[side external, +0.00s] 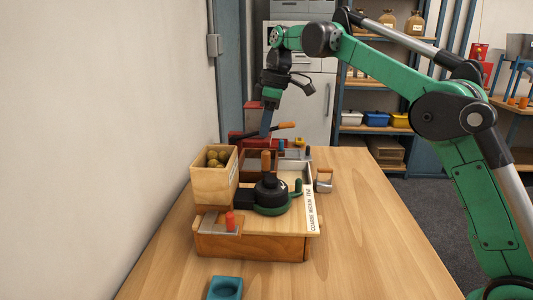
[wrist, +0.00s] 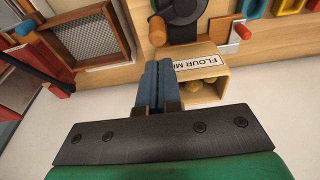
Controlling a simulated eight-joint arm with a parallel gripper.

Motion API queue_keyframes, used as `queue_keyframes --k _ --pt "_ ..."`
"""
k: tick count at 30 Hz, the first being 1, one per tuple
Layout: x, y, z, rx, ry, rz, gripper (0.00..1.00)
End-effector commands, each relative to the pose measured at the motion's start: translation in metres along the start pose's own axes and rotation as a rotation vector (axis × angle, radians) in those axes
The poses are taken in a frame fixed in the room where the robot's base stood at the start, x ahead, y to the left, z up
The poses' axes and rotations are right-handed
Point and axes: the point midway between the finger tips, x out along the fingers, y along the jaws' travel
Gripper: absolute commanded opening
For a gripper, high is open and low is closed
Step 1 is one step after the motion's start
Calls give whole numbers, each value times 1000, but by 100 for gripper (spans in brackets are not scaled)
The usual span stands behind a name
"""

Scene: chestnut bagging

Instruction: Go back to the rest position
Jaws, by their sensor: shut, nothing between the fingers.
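My gripper (side external: 265,124) is above the back part of the wooden mill assembly, pointing down, near the wall side. Its blue fingers also show in the wrist view (wrist: 158,74), shut together with nothing between them. In the side view the box (side external: 214,187) holds several round brown items and stands on the left of the mill.
The mill (side external: 271,190) has a black and green body with an orange knob. A framed mesh sieve (wrist: 90,38) lies nearby. The table's right side (side external: 380,230) is clear; a wall bounds the left.

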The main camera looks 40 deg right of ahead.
Motion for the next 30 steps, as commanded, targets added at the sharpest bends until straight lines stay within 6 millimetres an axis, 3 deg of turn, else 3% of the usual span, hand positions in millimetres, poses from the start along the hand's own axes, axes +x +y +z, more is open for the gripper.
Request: queue_keyframes --k 22,26,30 --pt "-2 -3 0 16 4 11 0" --pt "-9 -16 4 90 24 55 0" --pt "-13 -42 17 222 72 129 0"
